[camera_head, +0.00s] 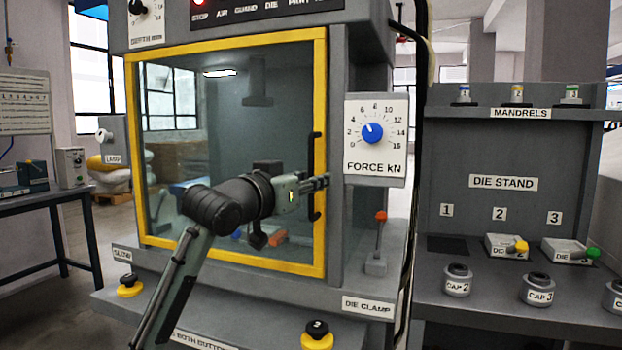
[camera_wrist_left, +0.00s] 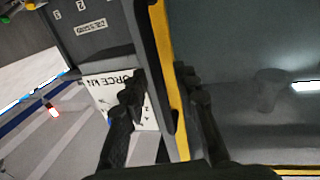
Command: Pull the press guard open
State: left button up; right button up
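The press guard is a clear panel in a yellow frame (camera_head: 320,85), closed across the front of the grey press. Its black vertical handle (camera_head: 317,150) is on the right side of the frame. My left gripper (camera_head: 326,183) is at the handle's height, with its fingertips in front of the handle's middle. In the left wrist view, the two fingers (camera_wrist_left: 160,82) are spread apart, with the black handle (camera_wrist_left: 152,62) and the yellow frame edge (camera_wrist_left: 171,75) showing between them. I cannot tell whether either finger touches the handle. My right gripper is not in view.
A force dial panel (camera_head: 376,155) sticks out just right of the handle. The die clamp lever (camera_head: 379,235) stands below it. The die stand (camera_head: 505,155) with dies and caps is at the right.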

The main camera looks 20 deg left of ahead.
pick_arm(q)
jog(key=shift+c, duration=0.4)
grip_shut()
jog(key=shift+s+a, duration=0.1)
